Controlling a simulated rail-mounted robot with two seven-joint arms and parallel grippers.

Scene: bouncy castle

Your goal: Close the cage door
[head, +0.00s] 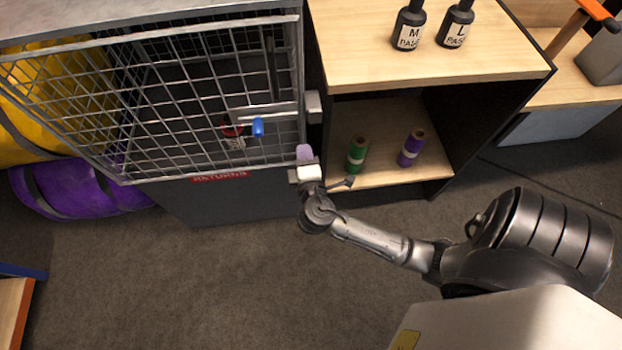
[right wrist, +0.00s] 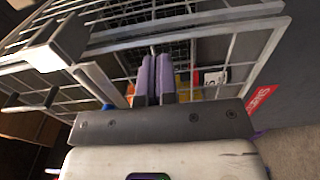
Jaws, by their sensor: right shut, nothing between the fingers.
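The wire cage door (head: 185,105) spans the front of the grey cage at the left of the head view. A bolt with a blue knob (head: 258,127) sits near its right side, beside a metal bracket (head: 313,106). I cannot tell whether the door is fully flush with the frame. My right gripper (head: 304,153) is shut and empty at the cage's lower right corner. In the right wrist view its purple fingers (right wrist: 154,78) lie side by side in front of the mesh; contact is unclear. My left gripper is not in view.
A red label (head: 220,176) is below the mesh. Yellow and purple bundles lie at the left. The carpet in front is clear.

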